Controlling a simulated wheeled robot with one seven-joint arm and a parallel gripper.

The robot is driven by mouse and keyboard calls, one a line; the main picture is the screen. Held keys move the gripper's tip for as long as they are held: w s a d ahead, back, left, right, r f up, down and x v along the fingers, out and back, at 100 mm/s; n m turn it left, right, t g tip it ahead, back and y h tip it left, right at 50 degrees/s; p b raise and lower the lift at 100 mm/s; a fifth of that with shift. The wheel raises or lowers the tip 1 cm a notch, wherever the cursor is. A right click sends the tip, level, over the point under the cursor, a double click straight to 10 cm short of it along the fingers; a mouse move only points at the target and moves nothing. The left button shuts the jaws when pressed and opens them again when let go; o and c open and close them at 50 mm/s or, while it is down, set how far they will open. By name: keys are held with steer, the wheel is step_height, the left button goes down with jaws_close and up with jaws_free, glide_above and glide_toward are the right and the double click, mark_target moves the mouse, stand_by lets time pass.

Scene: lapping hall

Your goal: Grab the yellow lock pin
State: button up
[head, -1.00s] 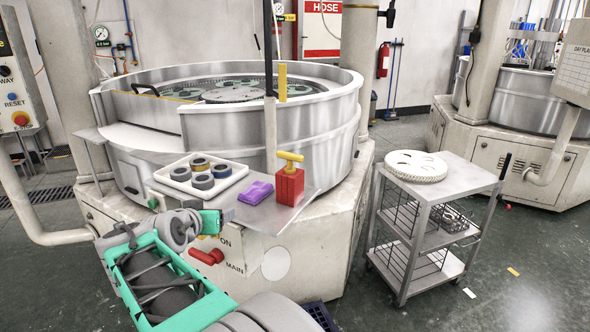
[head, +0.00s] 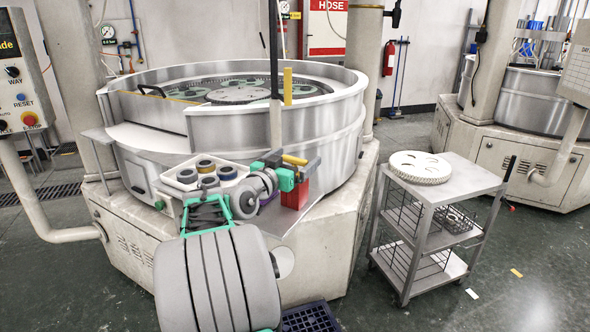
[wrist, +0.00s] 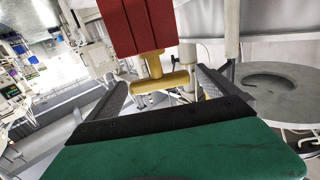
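The yellow lock pin (head: 294,160) has a T-shaped handle and stands upright in a red block (head: 296,197) on the machine's front ledge. My gripper (head: 292,169) is at the pin's handle, with dark fingers on either side of it. In the wrist view, which is upside down, the pin's yellow crossbar (wrist: 160,82) lies between the two spread fingertips of my gripper (wrist: 162,84). Gaps show beside the bar, so the fingers are not closed on it. The red block (wrist: 138,25) fills the top middle there. My gripper and arm hide part of the block in the head view.
A white tray (head: 168,182) of several rings is left of my gripper. A purple object is mostly hidden behind my arm.

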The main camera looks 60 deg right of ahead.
steer(key=c, duration=1.6)
steer(key=shift+r, duration=0.1)
